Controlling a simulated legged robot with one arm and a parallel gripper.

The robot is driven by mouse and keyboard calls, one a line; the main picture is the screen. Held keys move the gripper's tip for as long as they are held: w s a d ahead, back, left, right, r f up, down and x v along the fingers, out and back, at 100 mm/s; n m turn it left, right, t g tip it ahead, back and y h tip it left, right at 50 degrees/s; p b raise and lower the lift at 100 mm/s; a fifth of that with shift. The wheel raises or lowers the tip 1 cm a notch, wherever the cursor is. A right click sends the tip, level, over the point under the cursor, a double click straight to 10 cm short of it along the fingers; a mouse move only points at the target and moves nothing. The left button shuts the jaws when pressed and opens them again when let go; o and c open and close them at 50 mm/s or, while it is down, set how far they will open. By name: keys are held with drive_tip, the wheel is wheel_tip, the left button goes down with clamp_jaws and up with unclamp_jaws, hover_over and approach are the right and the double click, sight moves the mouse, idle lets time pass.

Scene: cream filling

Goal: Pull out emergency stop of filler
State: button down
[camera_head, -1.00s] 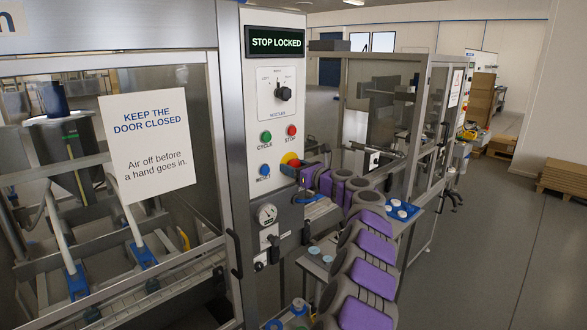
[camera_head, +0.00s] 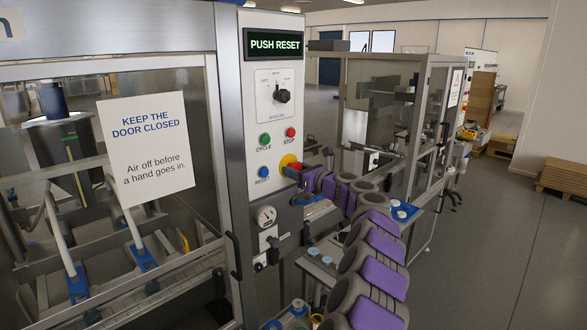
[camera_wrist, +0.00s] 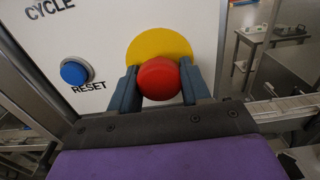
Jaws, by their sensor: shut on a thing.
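The emergency stop is a red mushroom button (camera_wrist: 159,79) on a yellow round plate (camera_wrist: 152,46), on the filler's white panel. My gripper (camera_wrist: 160,88) is shut on the red button, with one dark finger on each side of it in the wrist view. In the head view the yellow plate (camera_head: 288,160) shows at the panel's right edge, and my gripper (camera_head: 300,168) covers much of the button.
The blue reset button (camera_wrist: 75,72) sits left of the emergency stop. A green cycle button (camera_head: 265,139), a red stop button (camera_head: 290,132) and a selector knob (camera_head: 282,96) are above. A blue tray (camera_head: 401,214) with white discs lies beyond my arm.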

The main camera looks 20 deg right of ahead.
drive_tip(key=shift+s+d+f, duration=0.1)
drive_tip(key=shift+f, duration=0.1)
drive_tip(key=c, duration=0.8)
unclamp_jaws()
drive_tip(key=shift+s, duration=0.1)
drive_tip(key=shift+c, duration=0.2)
drive_tip(key=shift+o, duration=0.7)
drive_tip(key=shift+s+r, duration=0.1)
drive_tip(key=shift+r, duration=0.05)
drive_tip(key=shift+o, duration=0.9)
drive_tip(key=shift+d, duration=0.15)
drive_tip(key=p+v, duration=0.1)
drive_tip(key=v, duration=1.6)
drive_tip(key=shift+p, duration=0.4)
drive_tip(key=shift+d, duration=0.1)
